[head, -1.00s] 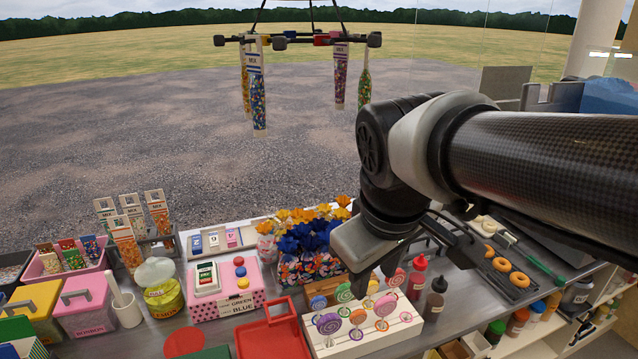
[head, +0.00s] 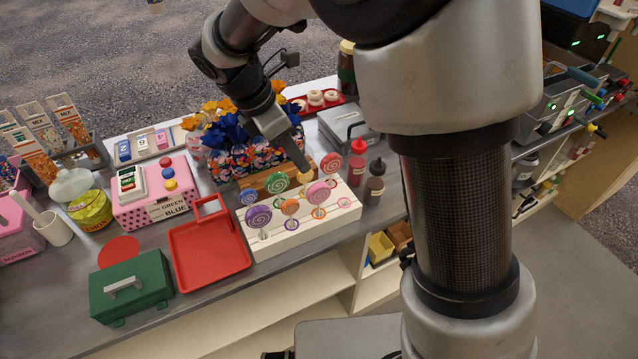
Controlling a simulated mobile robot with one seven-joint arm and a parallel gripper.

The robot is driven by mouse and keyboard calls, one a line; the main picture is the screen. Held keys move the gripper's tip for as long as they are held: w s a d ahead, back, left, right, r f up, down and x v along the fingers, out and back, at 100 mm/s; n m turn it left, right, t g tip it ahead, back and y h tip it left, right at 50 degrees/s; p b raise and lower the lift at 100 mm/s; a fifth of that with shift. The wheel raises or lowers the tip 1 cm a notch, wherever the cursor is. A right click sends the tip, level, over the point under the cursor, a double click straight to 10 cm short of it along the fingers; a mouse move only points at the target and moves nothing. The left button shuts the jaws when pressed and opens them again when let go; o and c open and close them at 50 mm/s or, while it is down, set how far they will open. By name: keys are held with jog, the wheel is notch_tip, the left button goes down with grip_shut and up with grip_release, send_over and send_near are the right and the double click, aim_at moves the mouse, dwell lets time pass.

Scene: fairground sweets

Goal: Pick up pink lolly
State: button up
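The pink lolly (head: 318,192) stands upright with a swirled round head at the right front of a white slatted stand (head: 330,226). Purple (head: 258,216), orange (head: 290,206), green (head: 277,182) and blue (head: 249,196) lollies stand around it, and a yellow-orange one (head: 305,177) is close behind it. My gripper (head: 302,163) points down over the back of the stand, above and behind the pink lolly and apart from it. Its fingers are seen edge-on, so their opening is hidden. Nothing shows held.
Red (head: 356,163) and dark (head: 375,182) sauce bottles stand right of the stand. A flower display (head: 240,150) is behind it. A red tray (head: 210,250) is at its left, with a green box (head: 131,287) beyond. Bare counter shows in front of the tray.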

aim_at(317, 185)
jog(key=x, duration=1)
jog(key=s+x, duration=0.1)
jog(key=x, duration=0.1)
jog(key=shift+w+d+f, duration=0.1)
jog(key=shift+d+f, duration=0.05)
jog(key=shift+d, duration=0.05)
jog(key=shift+w+d+f, duration=0.1)
jog(key=shift+d+f, duration=0.1)
jog(key=shift+f, duration=0.2)
grip_shut()
